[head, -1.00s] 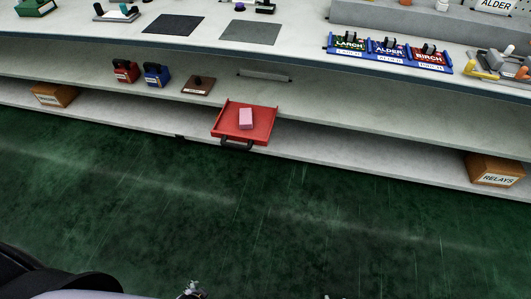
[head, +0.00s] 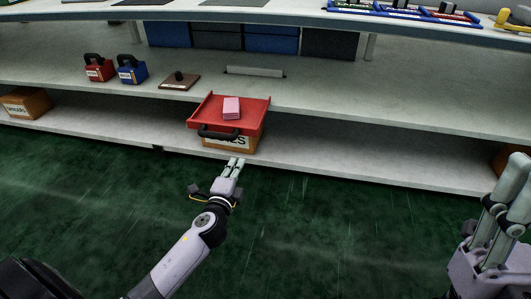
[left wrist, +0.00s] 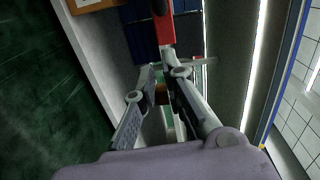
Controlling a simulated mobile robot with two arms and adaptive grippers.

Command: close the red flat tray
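The red flat tray (head: 256,104) sticks out from under the middle shelf, with a black handle (head: 219,132) on its front. A pink block (head: 231,108) lies in it. My left gripper (head: 236,162) is just below and in front of the tray, apart from the handle. Its fingers are a narrow gap apart and hold nothing. In the left wrist view, the tray's red edge (left wrist: 163,32) and dark handle (left wrist: 160,7) show beyond the fingertips (left wrist: 166,72). My right gripper (head: 513,185) is at the right edge, partly cut off, far from the tray; its opening is unclear.
An orange labelled box (head: 243,144) stands on the low shelf beneath the tray. A red (head: 98,70) and a blue (head: 131,71) handled block and a brown plate (head: 180,81) stand on the middle shelf, left. The green floor in front is clear.

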